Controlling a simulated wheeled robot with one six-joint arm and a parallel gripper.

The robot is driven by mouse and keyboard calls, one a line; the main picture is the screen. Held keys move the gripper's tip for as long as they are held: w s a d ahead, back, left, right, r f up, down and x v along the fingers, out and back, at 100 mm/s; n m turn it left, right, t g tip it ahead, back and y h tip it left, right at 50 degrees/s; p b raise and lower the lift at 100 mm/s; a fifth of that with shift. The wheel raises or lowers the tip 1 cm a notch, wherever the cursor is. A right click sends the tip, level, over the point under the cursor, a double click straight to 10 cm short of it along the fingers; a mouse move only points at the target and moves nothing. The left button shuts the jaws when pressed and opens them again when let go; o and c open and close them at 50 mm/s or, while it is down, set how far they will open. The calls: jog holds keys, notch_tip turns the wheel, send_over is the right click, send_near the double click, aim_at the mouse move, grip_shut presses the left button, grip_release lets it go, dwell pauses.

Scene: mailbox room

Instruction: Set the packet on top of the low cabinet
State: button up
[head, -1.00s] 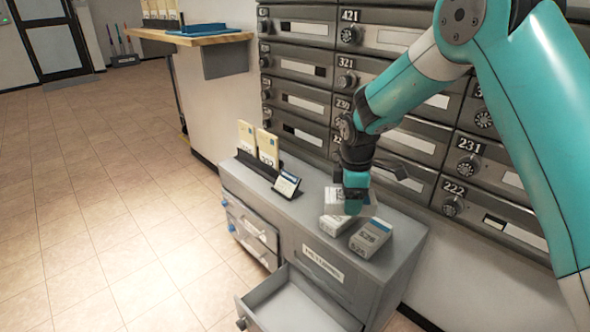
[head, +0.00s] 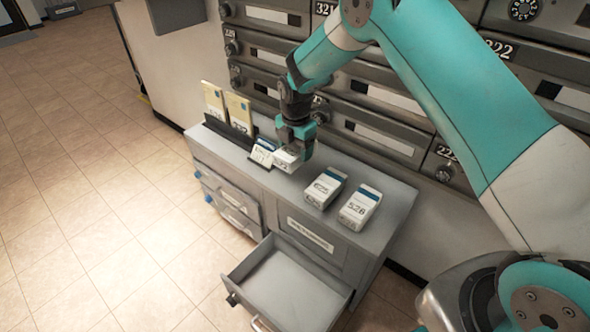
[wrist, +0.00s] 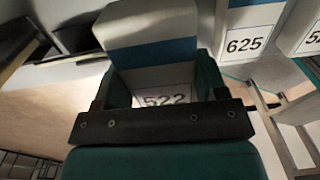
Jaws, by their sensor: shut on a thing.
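My gripper (head: 296,140) is shut on a white packet (head: 288,159) with a blue-grey band. In the wrist view the held packet (wrist: 150,52) sits between the two fingers and reads 522. It is low over the grey top of the low cabinet (head: 287,191), just right of a small display; I cannot tell whether it touches the top. Two similar packets stand on the cabinet to its right, one marked 625 (head: 325,188) and one marked 528 (head: 360,206).
A small tilted display (head: 262,152) and a dark rack with cream cards (head: 239,112) stand on the cabinet's left part. An empty drawer (head: 290,285) is pulled out at the front. Numbered mailboxes (head: 390,142) rise behind. The tiled floor (head: 90,200) at left is clear.

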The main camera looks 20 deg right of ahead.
aim_at(296, 176)
jog(key=shift+f+b, duration=0.65)
jog(key=shift+f, duration=2.7)
jog(key=shift+f, duration=0.2)
jog(key=o, duration=1)
